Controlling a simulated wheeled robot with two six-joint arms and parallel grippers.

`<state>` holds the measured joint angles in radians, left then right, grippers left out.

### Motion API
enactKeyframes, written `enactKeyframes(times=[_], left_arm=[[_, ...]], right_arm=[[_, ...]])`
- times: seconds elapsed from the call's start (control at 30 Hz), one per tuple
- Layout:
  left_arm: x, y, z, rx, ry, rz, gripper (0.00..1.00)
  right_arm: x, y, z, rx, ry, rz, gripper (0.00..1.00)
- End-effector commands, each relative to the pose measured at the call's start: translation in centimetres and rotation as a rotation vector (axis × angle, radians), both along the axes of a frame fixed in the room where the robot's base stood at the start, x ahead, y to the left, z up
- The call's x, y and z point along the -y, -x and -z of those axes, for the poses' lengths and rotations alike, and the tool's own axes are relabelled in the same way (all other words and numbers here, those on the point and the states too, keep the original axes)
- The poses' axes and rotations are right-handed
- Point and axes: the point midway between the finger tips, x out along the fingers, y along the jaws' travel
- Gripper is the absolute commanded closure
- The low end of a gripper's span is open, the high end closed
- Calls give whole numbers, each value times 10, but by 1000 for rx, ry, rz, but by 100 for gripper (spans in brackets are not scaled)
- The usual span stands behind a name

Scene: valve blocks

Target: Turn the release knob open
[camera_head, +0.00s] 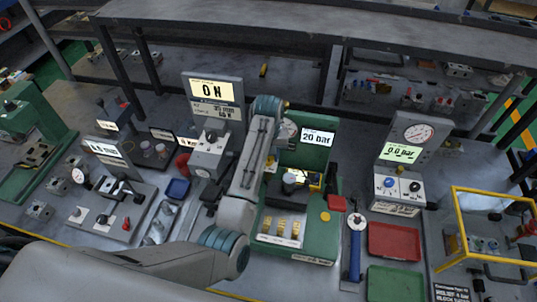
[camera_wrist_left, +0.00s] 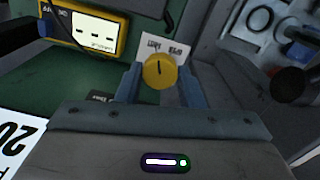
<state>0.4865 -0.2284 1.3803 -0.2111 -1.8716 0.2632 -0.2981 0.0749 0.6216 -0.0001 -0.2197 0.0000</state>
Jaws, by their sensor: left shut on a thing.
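The release knob (camera_wrist_left: 160,71) is a round yellow knob with a dark pointer line, upright in the left wrist view. A white label (camera_wrist_left: 165,48) stands just behind it, its words too small to read surely. My left gripper (camera_wrist_left: 158,78) is shut on the knob, one finger on each side. In the head view, a small yellow part of the knob (camera_head: 270,163) shows beside my forearm, at the left of the green test stand (camera_head: 321,242). My forearm hides most of the left gripper there. My right gripper is not in view.
The stand carries a display (camera_head: 318,137) reading 20 bar and a yellow meter (camera_wrist_left: 95,30) showing dashes. A red tray (camera_head: 394,241) and a blue-handled tool (camera_head: 355,252) lie to the right. A gauge panel (camera_head: 210,100) stands left.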

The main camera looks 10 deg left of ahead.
Motion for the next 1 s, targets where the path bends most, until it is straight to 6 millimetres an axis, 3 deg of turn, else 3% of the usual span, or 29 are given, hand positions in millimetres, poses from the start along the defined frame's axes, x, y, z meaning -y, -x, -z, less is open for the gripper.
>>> enactKeyframes(times=[1.0], left_arm=[[0, 0, 0, 1, 0, 883, 89]], right_arm=[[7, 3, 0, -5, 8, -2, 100]])
